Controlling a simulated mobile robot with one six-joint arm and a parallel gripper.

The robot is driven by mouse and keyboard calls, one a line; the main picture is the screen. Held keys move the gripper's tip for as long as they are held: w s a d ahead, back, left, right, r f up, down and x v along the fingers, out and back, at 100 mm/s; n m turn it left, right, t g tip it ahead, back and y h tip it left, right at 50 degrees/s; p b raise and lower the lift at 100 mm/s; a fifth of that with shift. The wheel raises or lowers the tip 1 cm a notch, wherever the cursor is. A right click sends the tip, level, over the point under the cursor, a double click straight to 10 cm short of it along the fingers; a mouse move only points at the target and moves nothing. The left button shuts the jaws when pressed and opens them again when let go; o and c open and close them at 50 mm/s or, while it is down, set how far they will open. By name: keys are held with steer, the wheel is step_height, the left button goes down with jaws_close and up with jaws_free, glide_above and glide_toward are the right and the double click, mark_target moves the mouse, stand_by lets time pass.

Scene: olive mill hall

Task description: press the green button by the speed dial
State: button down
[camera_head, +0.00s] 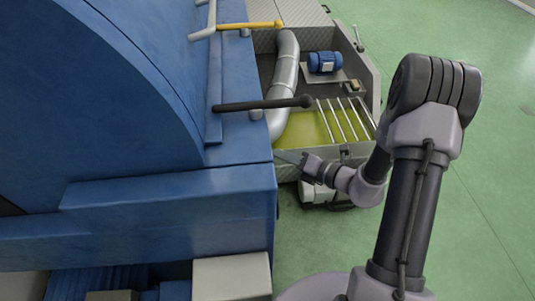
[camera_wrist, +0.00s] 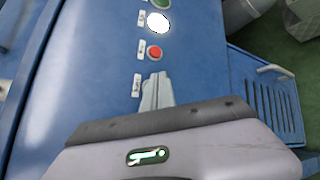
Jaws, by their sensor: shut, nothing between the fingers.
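In the wrist view a green button (camera_wrist: 160,3) shows at the top edge of a blue panel, partly cut off by the frame. Below it are a bright white disc (camera_wrist: 158,23) and a red button (camera_wrist: 154,53). I cannot tell whether the white disc is the speed dial. My gripper (camera_wrist: 158,78) is shut and empty, its tips just below the red button and apart from the green one. It may hide a control beside the lowest label (camera_wrist: 137,86). In the head view my gripper (camera_head: 283,156) is beside the blue machine's side; the panel is hidden there.
The large blue machine (camera_head: 130,110) fills the left. A dark lever (camera_head: 265,104) sticks out above my gripper. Behind are a grey pipe (camera_head: 285,85), a blue motor (camera_head: 325,62) and a barred trough (camera_head: 340,120). Green floor (camera_head: 490,150) is clear at right.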

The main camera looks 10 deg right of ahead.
steer(key=shift+a, duration=0.4)
steer(key=shift+a, duration=0.4)
stand_by(0.6)
steer(key=shift+d, duration=0.1)
steer(key=shift+d+p, duration=0.3)
steer(key=shift+d, duration=0.4)
steer(key=d, duration=0.5)
steer(key=shift+p, duration=0.3)
stand_by(0.7)
